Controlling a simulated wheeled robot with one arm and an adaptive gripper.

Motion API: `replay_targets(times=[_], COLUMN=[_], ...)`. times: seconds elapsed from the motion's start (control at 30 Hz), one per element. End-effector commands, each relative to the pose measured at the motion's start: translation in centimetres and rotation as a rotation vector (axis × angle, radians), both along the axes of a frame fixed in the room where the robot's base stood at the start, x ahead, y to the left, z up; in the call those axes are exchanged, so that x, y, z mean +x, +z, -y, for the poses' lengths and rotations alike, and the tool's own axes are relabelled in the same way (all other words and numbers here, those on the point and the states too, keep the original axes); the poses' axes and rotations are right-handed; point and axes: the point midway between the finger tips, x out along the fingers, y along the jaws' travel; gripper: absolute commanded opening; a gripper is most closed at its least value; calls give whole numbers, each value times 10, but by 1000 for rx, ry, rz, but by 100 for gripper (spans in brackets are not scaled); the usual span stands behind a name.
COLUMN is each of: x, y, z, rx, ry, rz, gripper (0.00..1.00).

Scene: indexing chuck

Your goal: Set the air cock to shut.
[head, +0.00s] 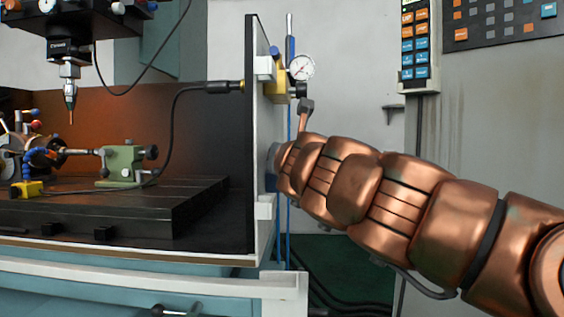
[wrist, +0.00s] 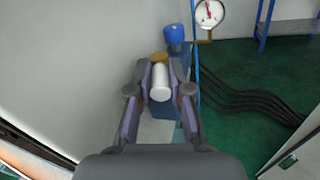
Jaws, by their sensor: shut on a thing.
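In the wrist view, my gripper (wrist: 160,78) has its two fingers on either side of a white rounded piece with a brass-coloured end, which looks like the handle of the air cock (wrist: 160,91). The fingers press on it from left and right. The handle points toward the camera; the valve body behind it is mostly hidden, so I cannot tell its setting. In the head view, my copper-coloured arm reaches in from the right to the upright panel (head: 252,140), and its end hides the cock and the fingertips.
Black hoses (wrist: 240,95) lie on the green floor. A control pendant (head: 414,45) hangs at the right.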

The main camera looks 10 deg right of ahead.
Motion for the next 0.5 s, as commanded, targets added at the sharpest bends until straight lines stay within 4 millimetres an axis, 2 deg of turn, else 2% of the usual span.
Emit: replay_targets(times=[0.5], x=[0], y=[0], z=[-2], rx=[1], ry=[-31], rz=[-1], gripper=[0])
